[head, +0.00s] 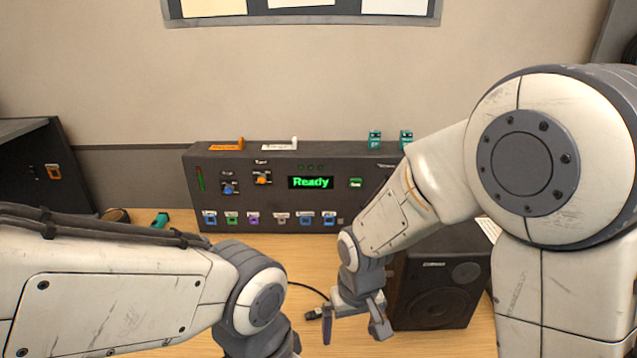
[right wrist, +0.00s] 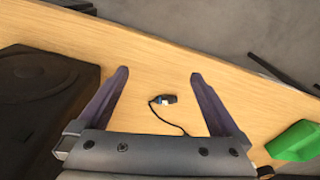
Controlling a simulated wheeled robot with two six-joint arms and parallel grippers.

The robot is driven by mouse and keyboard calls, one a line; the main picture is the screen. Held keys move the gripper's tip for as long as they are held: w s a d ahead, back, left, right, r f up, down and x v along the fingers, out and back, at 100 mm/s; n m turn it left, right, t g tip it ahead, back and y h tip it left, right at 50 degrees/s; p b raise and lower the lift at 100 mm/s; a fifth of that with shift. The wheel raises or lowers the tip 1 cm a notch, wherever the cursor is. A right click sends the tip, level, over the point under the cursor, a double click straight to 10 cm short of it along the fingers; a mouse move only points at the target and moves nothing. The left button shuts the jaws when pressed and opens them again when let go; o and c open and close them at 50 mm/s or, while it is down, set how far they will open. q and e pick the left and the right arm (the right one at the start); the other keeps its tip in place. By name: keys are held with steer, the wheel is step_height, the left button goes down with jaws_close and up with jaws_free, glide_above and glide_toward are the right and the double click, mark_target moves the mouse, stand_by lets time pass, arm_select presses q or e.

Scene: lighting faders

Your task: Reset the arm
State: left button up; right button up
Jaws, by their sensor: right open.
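My right gripper (head: 352,333) hangs over the wooden table in front of the console, left of a black speaker. Its two fingers are spread apart, and the right wrist view (right wrist: 158,78) shows nothing between them but table and a cable plug lower down. My left arm comes in from the left, and its gripper is out of the picture below the bottom edge. The dark lighting console (head: 265,176) stands against the wall, with a green "Ready" display (head: 311,183), knobs and a row of coloured sockets. My right arm hides its right part.
The speaker (head: 436,288) stands close to the right of my right gripper. A cable plug (right wrist: 163,99) lies on the table (right wrist: 140,70). A green object (right wrist: 296,142) sits at the right in the wrist view. A dark cabinet (head: 25,160) stands at the far left.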

steer(key=s+d+r+m+t, duration=0.2)
steer(key=d+r+m, duration=0.1)
steer(key=d, duration=0.9)
steer(key=s+a+r+n+g, duration=0.1)
steer(key=s+a+r+n, duration=0.1)
steer(key=s+a+n, duration=0.2)
steer(key=s+a+r+n+g, duration=0.1)
steer(key=s+a+r+n, duration=0.2)
steer(key=s+a, duration=0.6)
steer(key=shift+s+r+n+g+y, duration=0.3)
steer(key=shift+s+n+g, duration=0.1)
steer(key=shift+s, duration=0.1)
steer(key=shift+a, duration=0.1)
